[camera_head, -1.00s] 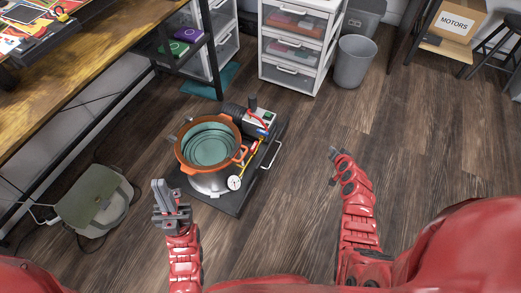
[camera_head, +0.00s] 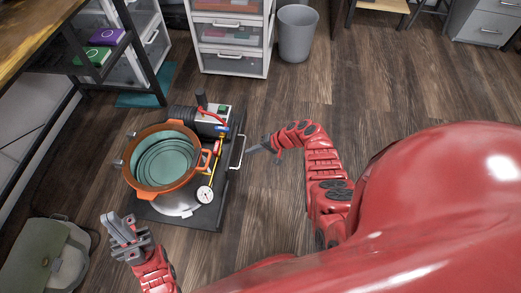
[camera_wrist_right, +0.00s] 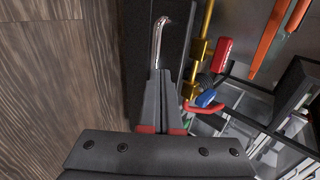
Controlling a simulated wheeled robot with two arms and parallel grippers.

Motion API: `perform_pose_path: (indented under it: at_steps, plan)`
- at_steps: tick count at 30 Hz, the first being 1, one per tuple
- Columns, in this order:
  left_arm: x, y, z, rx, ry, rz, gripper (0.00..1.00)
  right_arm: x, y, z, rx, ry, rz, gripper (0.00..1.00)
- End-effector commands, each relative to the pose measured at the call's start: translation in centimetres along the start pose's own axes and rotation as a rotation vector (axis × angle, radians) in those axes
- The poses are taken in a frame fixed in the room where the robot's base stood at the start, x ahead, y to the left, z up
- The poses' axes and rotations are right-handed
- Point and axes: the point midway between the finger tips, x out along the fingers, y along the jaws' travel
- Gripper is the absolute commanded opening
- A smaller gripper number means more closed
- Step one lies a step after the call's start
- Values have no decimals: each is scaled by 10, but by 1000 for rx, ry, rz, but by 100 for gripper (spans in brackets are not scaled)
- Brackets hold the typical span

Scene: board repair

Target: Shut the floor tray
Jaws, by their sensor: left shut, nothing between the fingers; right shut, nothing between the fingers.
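The floor tray (camera_head: 224,190) is a dark flat slab on the wood floor, carrying an orange-rimmed pot and a pump unit. A silver bar handle (camera_head: 238,152) stands out along its right side. My right gripper (camera_head: 257,147) is shut and empty, just right of this handle. In the right wrist view the shut fingers (camera_wrist_right: 160,95) point at the handle (camera_wrist_right: 159,42), whose lower end is hidden behind them; I cannot tell whether they touch. My left gripper (camera_head: 113,228) is shut and empty, left of the tray's near corner.
The pot (camera_head: 165,160) and a round gauge (camera_head: 205,194) sit on the tray. A workbench (camera_head: 40,28) and black shelf frame stand at left. A green-grey case (camera_head: 40,258) lies at lower left. White drawers (camera_head: 232,62) and a grey bin (camera_head: 297,33) stand behind. Floor to the right is open.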

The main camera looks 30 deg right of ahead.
Motion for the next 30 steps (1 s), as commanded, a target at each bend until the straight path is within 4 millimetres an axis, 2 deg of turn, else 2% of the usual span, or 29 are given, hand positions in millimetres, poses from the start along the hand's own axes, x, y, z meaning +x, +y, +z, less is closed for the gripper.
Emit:
perform_pose_path:
  at_steps: [1,3,9,30]
  plan:
    - [-11,1,0,2,6,9,0,15,4,1,2,-5,-2,0]
    - [-14,2,0,4,13,19,0,26,1,-1,-2,-1,0,0]
    - [-14,2,-1,5,18,24,0,42,-21,-1,-3,1,0,0]
    - [-17,2,-2,7,22,28,0,55,-32,1,-2,0,1,0]
